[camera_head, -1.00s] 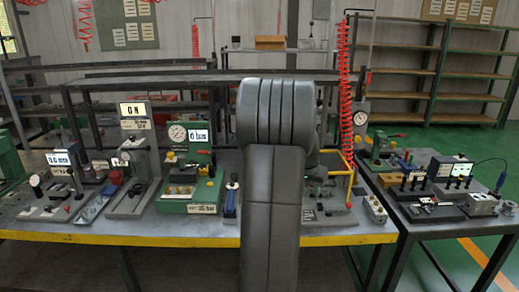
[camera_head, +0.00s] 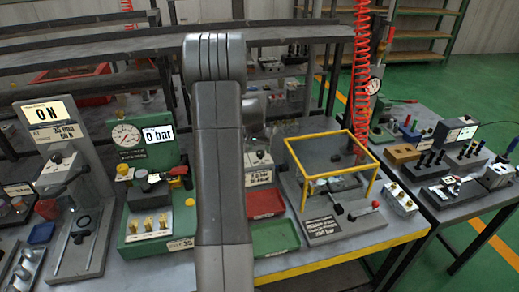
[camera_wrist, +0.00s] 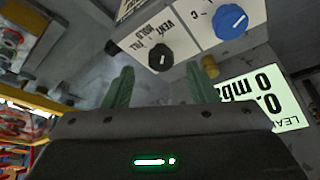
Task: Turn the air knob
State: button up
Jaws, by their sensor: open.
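In the wrist view, a pale block with a black knob (camera_wrist: 160,57) and a blue knob (camera_wrist: 230,20) lies ahead of my gripper (camera_wrist: 161,68). Text beside the black knob reads VENT, HOLD and FILL. Which one is the air knob I cannot tell. My gripper is open, its two green fingers apart. In the picture the black knob lies between the fingertips; contact is not visible. The blue knob is up and right of the right finger.
A leak display (camera_wrist: 266,100) lies right of the fingers in the wrist view. In the head view a green gauge station (camera_head: 155,215) stands left of my arm. A green tray (camera_head: 272,238) and a yellow-framed fixture (camera_head: 330,185) are on its right.

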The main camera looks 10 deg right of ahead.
aim_at(260, 152)
jog(key=shift+w+d+f, duration=0.1)
jog(key=shift+w+f, duration=0.3)
jog(key=shift+f, duration=0.2)
jog(key=shift+x, duration=0.9)
jog(key=shift+s, duration=0.1)
jog(key=c, duration=1)
